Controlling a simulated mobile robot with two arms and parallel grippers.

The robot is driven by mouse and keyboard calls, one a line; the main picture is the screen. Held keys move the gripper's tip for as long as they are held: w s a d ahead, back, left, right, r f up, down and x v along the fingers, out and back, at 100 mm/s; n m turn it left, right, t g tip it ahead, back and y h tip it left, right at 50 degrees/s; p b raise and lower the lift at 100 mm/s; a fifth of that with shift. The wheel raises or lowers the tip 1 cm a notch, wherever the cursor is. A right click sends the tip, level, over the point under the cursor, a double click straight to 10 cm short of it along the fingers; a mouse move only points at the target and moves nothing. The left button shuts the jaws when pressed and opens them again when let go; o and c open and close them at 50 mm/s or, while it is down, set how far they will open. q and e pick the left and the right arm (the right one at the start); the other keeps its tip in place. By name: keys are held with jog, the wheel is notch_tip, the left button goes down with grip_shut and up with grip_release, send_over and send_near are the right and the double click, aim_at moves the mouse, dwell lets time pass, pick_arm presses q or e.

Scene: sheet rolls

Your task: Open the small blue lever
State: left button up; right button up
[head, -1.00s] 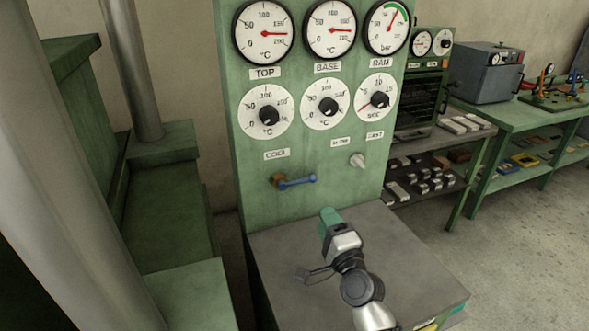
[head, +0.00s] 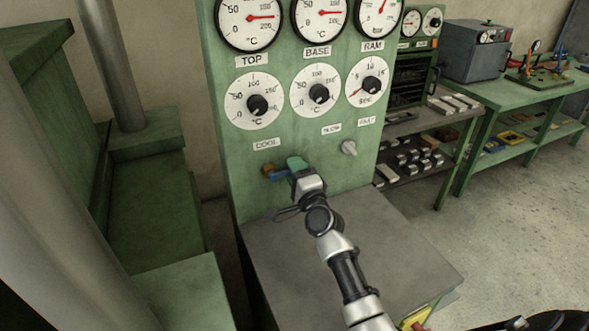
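The small blue lever (head: 279,175) sits under the COOL label on the green panel, with its brass fitting (head: 267,170) at its left end. It lies roughly level, and its right end is hidden behind my gripper. My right gripper (head: 296,164), with green fingertips, is at the lever's right part, in front of the panel. Whether the fingers touch the lever or stand just short of it, I cannot tell. Their gap is not visible, so I cannot tell if they are open or shut. My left gripper is not in view.
The green panel (head: 222,110) carries gauges and dials above the lever. A pale knob (head: 349,148) sticks out to the lever's right. A bare grey tabletop (head: 390,250) lies below. Green machine parts (head: 150,200) stand at left, and a green bench (head: 500,93) with goods stands at right.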

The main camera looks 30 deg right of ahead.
jog(key=shift+w, duration=0.15)
jog(key=shift+c, duration=0.5)
grip_shut()
jog(key=shift+d, duration=0.1)
